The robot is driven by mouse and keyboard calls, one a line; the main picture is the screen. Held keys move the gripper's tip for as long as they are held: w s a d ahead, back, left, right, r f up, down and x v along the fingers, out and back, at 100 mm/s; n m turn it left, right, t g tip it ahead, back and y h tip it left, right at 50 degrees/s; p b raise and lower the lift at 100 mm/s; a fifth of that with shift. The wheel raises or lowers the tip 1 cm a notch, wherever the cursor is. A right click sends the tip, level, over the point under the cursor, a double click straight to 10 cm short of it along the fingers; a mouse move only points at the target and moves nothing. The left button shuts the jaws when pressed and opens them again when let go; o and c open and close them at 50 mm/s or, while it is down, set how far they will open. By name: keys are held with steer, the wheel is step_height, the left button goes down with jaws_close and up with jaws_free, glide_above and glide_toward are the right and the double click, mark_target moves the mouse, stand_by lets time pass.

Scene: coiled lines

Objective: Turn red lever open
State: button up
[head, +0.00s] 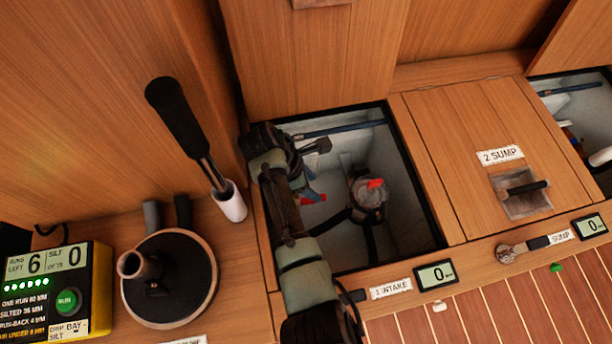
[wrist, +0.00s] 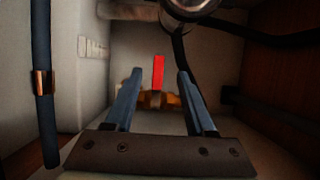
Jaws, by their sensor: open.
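The red lever (wrist: 158,72) stands upright in the wrist view, on a brass-coloured valve body (wrist: 158,100) low in the bay. My gripper (wrist: 160,78) is open, with one blue-grey finger on each side of the lever in the picture. A gap shows between each finger and the lever, and I cannot tell how far beyond the fingertips it is. In the head view my gripper (head: 314,192) reaches down into the 1 INTAKE bay, and a bit of red lever (head: 322,198) shows beside it. My arm hides part of the bay's left side.
A round strainer (head: 369,192) with a red piece on top stands in the bay, with black hoses below. A blue pipe (wrist: 41,80) runs down the left in the wrist view. The bay's dark rim (head: 418,190) and the closed 2 SUMP lid (head: 500,120) bound the right.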

mark_target(325, 197)
steer(key=shift+w+a+f, duration=0.1)
steer(key=shift+w+f, duration=0.05)
steer(key=shift+f, duration=0.2)
steer(key=b+x, duration=0.5)
steer(key=x, duration=0.2)
steer(key=shift+b, duration=0.35)
jaws_close()
stand_by(0.9)
